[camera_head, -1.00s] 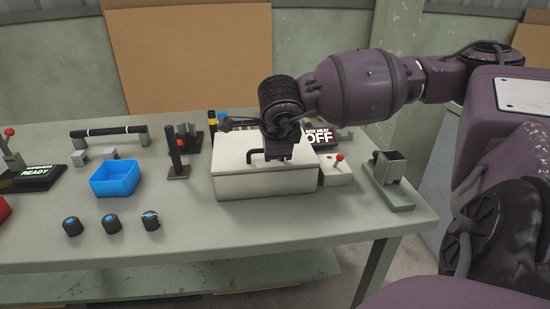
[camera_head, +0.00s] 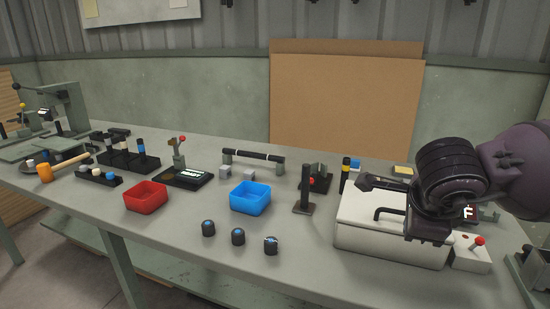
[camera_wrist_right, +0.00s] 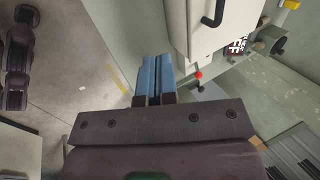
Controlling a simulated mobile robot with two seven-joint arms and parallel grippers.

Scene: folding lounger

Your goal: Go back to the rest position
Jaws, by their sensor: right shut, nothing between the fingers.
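My right arm comes in from the right in the head view, with the dark wrist and gripper (camera_head: 430,228) over the right part of the white box (camera_head: 362,238). In the right wrist view my right gripper (camera_wrist_right: 156,64) shows two blue fingers side by side, shut and empty. The box's black handle (camera_head: 386,213) is left of the gripper in the head view. The handle also shows near the top of the wrist view (camera_wrist_right: 217,10). The fingers look apart from the box. My left gripper is in neither view.
A red-knobbed switch (camera_head: 479,241) stands right of the box. Left of it are a dark post stand (camera_head: 305,196), a blue bin (camera_head: 250,197), a red bin (camera_head: 146,197) and several black knobs (camera_head: 238,236). The table's front strip is clear.

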